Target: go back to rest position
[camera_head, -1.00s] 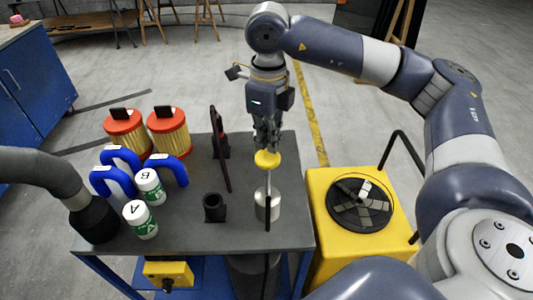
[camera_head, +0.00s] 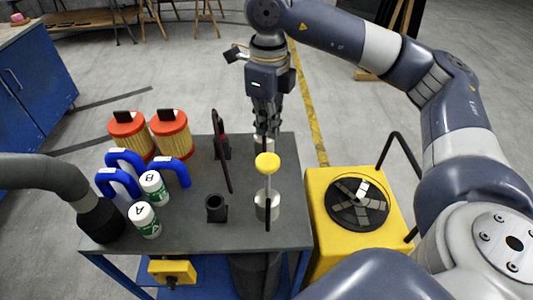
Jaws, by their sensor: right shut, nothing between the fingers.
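My right gripper (camera_head: 265,130) hangs from the arm that comes in from the right. It points down, shut and empty, above and behind the yellow knob (camera_head: 267,163). The knob tops a thin rod standing over a light metal cylinder (camera_head: 266,205) on the grey table (camera_head: 190,238). A clear gap shows between the fingertips and the knob; a pale piece shows just under the fingertips, and I cannot tell what it is. My left gripper is not in view.
On the table stand red-capped yellow filters (camera_head: 171,133), blue-handled items (camera_head: 118,183), white bottles (camera_head: 144,220), a black cup (camera_head: 215,208) and a dark upright tool (camera_head: 221,150). A dark hose enters at left. A yellow bin (camera_head: 320,225) stands right of the table.

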